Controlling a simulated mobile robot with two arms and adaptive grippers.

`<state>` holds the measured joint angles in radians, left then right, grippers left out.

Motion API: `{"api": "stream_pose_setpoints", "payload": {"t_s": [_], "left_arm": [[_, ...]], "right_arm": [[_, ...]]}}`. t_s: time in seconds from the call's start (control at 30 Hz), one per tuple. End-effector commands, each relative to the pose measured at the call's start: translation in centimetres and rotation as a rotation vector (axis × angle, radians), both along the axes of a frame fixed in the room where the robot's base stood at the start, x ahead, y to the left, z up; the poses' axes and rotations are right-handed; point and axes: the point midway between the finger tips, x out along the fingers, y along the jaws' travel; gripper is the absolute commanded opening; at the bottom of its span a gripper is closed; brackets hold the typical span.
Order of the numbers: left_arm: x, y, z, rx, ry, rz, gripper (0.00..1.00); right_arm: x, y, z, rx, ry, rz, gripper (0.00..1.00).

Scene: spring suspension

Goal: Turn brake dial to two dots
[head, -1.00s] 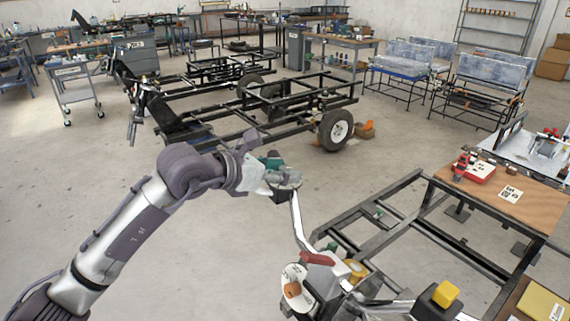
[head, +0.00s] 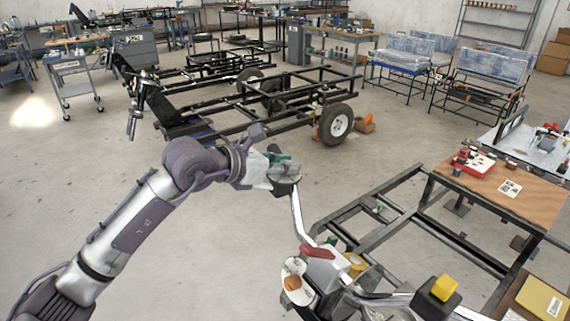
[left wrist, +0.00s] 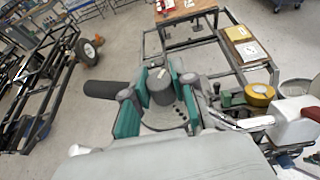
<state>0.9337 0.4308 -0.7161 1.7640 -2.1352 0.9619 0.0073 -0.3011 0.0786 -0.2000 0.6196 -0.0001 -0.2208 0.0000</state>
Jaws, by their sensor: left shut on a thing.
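The brake dial (left wrist: 160,88) is a dark grey round knob in the left wrist view. It stands on a grey plate (left wrist: 165,122) with small dark dots along its edge. I cannot tell which dots the dial points to. My left gripper (left wrist: 158,90) has its green-padded fingers on both sides of the dial and is shut on it. In the head view my left gripper (head: 284,172) is at the top end of a bent silver bar (head: 297,218), and it largely hides the dial. My right gripper is not in view.
A red lever (head: 317,252), a white disc with an orange knob (head: 292,283) and a yellow-topped black box (head: 437,296) are below and right. A black grip (left wrist: 100,89) sticks out left of the dial. A wheeled frame (head: 250,105) stands behind, with open floor between.

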Motion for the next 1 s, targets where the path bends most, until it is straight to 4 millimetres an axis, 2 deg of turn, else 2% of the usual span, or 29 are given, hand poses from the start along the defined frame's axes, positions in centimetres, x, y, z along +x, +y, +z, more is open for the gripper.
{"api": "stream_pose_setpoints", "payload": {"t_s": [0.27, 0.6, 0.8, 1.0], "left_arm": [[0.2, 0.2, -0.3, -0.008, 0.008, -0.114, 0.00], [0.3, 0.1, -0.2, -0.028, 0.032, -0.412, 0.00], [0.2, 0.0, 0.0, -0.042, 0.047, -0.603, 0.00], [0.2, 0.0, 0.2, -0.052, 0.060, -0.780, 0.00]], "right_arm": [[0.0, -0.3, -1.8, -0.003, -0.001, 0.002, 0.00], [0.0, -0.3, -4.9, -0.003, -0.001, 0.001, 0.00], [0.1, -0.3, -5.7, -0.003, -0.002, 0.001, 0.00], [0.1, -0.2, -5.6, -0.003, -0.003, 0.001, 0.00]]}}
